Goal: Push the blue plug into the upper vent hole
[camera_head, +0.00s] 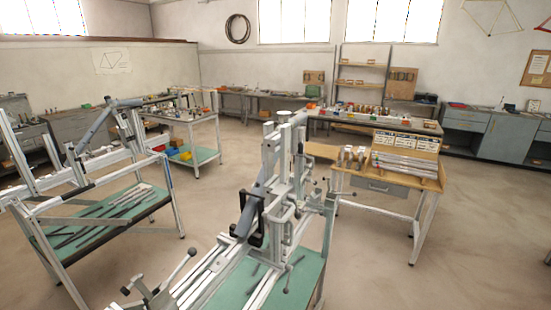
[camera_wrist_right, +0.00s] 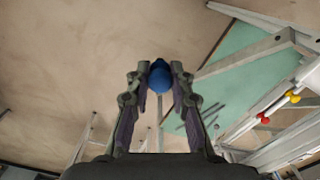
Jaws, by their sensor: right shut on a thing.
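The blue plug (camera_wrist_right: 160,78) is between the fingertips of my right gripper (camera_wrist_right: 160,68) in the right wrist view. The gripper is shut on it, and its rounded blue side shows. A frame jig (camera_head: 298,150) with pale metal posts and rails stands at the centre of the head view. A grey-blue tube (camera_head: 249,212) leans in it beside a black part. I cannot make out the upper vent hole in either view. My right gripper does not show clearly in the head view. My left gripper is in neither view.
A second jig stand (camera_head: 95,215) with a green shelf is at the left. A wooden-topped workbench (camera_head: 345,185) stands right of the central jig. In the wrist view, a green surface (camera_wrist_right: 245,50) and pale rails with red and yellow knobs lie at the right. Floor is open at the right.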

